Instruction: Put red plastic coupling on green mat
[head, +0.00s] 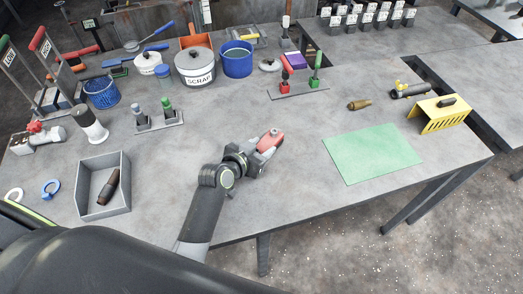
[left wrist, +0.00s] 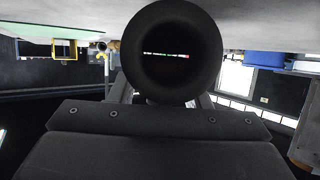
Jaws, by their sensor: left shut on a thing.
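The red plastic coupling (head: 270,140) is between the fingers of my left gripper (head: 259,151), which is shut on it, near the middle of the table in the head view. I cannot tell for sure whether it touches the table. In the left wrist view a dark round tube end (left wrist: 172,52) fills the space ahead of the gripper body; its colour is lost in shadow. The green mat (head: 372,153) lies flat and empty to the right of the gripper. A green strip of it shows in the left wrist view (left wrist: 45,30). My right gripper is out of view.
A yellow slotted holder (head: 442,116) stands right of the mat. A brass fitting (head: 359,104) lies behind the mat. A stand with red and green pieces (head: 298,90) is behind the gripper. A grey bin (head: 104,203) is at left. Table between coupling and mat is clear.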

